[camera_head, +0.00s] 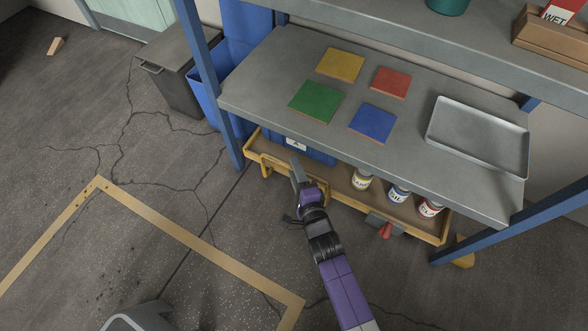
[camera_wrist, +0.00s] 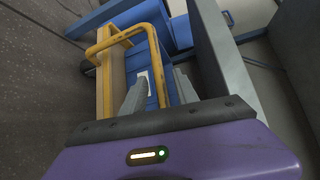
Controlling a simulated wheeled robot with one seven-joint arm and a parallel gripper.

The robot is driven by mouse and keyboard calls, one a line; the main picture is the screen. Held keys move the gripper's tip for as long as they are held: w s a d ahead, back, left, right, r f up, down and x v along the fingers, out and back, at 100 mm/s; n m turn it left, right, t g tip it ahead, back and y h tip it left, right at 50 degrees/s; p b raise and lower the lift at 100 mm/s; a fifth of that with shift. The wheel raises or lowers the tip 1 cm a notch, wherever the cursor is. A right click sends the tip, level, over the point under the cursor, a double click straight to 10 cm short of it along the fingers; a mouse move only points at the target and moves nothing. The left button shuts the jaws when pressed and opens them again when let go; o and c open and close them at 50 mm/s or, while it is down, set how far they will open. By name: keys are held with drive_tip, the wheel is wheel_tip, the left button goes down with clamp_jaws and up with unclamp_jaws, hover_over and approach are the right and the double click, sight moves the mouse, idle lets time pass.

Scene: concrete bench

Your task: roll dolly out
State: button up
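The dolly, a low yellow-edged platform with a brown deck (camera_head: 336,180), stands under the bench. A yellow handle (camera_head: 262,163) projects from its left front; it also shows as a bent yellow bar in the wrist view (camera_wrist: 98,46).
A blue box (camera_head: 318,155) with a white label and several cans (camera_head: 398,194) ride on the dolly. A red-handled part (camera_head: 386,231) sits at its front. A blue bench leg (camera_head: 222,125) and a grey bin (camera_head: 172,75) stand left. Floor in front is clear, with yellow tape (camera_head: 190,235).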

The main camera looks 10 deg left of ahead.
drive_tip(key=shift+w+a+f, duration=0.1)
drive_tip(key=shift+w+a, duration=0.1)
drive_tip(key=shift+w, duration=0.3)
clamp_jaws()
idle(1.2)
